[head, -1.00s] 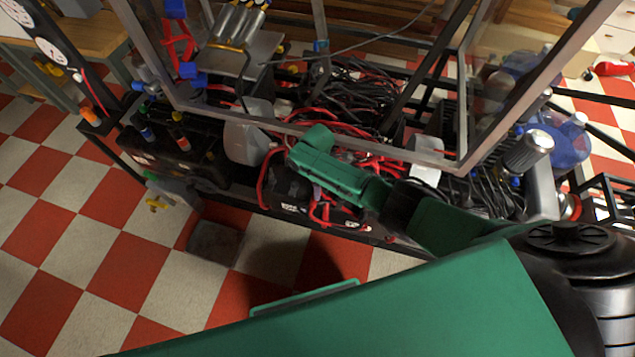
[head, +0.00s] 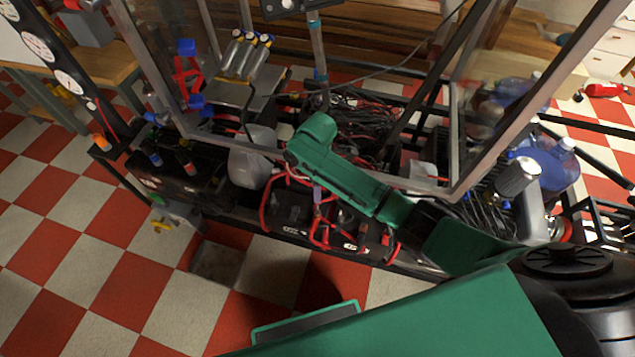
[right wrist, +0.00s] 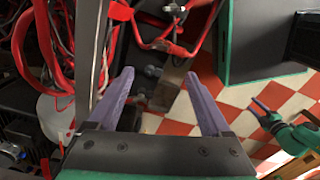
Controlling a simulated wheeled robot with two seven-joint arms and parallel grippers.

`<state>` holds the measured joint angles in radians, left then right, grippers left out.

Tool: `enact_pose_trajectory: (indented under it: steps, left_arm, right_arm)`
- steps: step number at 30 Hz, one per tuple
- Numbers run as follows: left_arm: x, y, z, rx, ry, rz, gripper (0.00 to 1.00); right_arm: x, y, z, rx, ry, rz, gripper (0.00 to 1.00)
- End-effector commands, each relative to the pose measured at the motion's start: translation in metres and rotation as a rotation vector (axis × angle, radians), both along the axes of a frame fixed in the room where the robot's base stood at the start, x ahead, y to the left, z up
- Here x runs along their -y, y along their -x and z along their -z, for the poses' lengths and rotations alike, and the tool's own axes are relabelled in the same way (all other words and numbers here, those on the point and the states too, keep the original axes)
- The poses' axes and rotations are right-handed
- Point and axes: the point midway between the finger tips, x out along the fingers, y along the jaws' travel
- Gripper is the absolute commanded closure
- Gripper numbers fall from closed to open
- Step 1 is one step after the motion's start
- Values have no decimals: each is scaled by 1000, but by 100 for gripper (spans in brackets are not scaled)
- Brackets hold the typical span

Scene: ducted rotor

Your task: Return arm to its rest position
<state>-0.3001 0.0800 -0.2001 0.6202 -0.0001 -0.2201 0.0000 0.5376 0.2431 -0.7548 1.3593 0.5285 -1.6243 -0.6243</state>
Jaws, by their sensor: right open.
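My right arm, with green links, comes in from the right in the head view and reaches over the front edge of the metal-framed rack (head: 440,196). Its wrist is bent down, and a pale purple fingertip shows below the forearm, so the right gripper is mostly hidden there. In the right wrist view my right gripper (right wrist: 158,82) has its two purple fingers spread wide, with nothing between them. A green arm with a purple finger, apparently my left gripper (right wrist: 260,104), shows at the right of that view, over the floor. It is too small to read its opening.
Red cables (head: 268,205) and black batteries lie in the rack, close to the right wrist. A clear-panelled frame stands above them. A white jug (head: 250,168) and blue water bottles (head: 548,165) stand in the rack. The checkered floor (head: 70,250) at front left is mostly clear.

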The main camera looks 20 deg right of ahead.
Motion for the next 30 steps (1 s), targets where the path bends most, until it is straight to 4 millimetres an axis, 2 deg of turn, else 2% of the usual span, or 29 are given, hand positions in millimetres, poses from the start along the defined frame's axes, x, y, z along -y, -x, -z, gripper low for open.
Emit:
enact_pose_trajectory:
  steps: [16, 20, 23, 26, 30]
  left_arm:
    - [0, 0, 0, 0, 0, 0, 50]
    - [0, 0, 0, 0, 0, 0, 50]
    - [0, -1, 0, 1, 0, 0, 50]
    - [0, -1, 0, 1, 0, 0, 50]
    - [0, 0, 0, 0, 0, 0, 50]
  right_arm:
    - [-3, 3, 2, 1, -9, 5, 18]
    - [-22, 32, 8, 19, -90, 94, 18]
    - [-27, 64, 4, 54, -177, 268, 18]
    - [-14, 87, -5, 91, -222, 445, 18]
    - [14, 113, -18, 136, -243, 648, 18]
